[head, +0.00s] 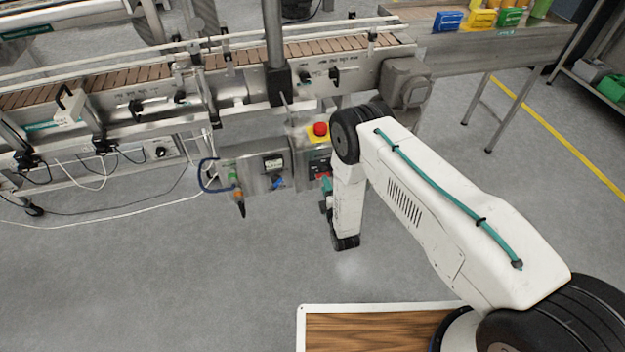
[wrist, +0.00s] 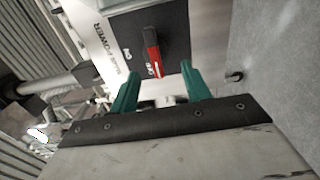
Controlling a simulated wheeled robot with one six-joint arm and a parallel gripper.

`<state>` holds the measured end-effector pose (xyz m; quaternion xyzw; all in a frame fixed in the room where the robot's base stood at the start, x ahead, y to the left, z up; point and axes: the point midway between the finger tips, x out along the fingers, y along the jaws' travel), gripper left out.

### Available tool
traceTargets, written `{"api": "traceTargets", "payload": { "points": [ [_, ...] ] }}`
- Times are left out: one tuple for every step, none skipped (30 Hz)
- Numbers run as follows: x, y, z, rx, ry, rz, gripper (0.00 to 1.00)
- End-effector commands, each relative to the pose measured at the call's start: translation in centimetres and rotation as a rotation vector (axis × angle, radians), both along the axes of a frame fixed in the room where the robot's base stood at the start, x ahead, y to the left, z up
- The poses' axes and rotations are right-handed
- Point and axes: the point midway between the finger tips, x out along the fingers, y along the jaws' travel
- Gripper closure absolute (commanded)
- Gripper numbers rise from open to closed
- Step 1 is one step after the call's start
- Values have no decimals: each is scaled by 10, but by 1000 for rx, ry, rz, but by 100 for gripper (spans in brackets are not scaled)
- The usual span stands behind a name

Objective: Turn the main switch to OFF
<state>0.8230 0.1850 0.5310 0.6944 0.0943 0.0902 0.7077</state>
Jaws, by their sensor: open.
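The grey control box (head: 253,172) with a gauge and knobs hangs below the conveyor (head: 215,68). A red emergency button (head: 320,129) on yellow sits above the switch panel. Cables hang at the left. The floor in front is clear.

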Motion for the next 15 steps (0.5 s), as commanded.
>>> {"api": "traceTargets", "payload": {
  "points": [
    [-10,7,3,1,-5,15,52],
    [-15,9,4,3,-8,20,52],
    [-22,11,5,4,-10,26,52],
    [-26,12,5,4,-12,29,52],
    [-30,12,6,6,-14,31,52],
    [-34,12,7,6,-15,33,52],
    [-37,11,7,7,-17,34,52],
    [-39,11,8,7,-19,35,52],
    [-41,10,8,8,-20,36,52],
    [-42,10,9,8,-21,36,52],
    [-43,10,9,8,-22,36,52],
    [-44,9,9,8,-22,36,52],
    [-44,9,9,9,-23,36,52],
    [-44,8,9,9,-23,35,52],
    [-43,8,10,10,-24,35,52]
  ]
}}
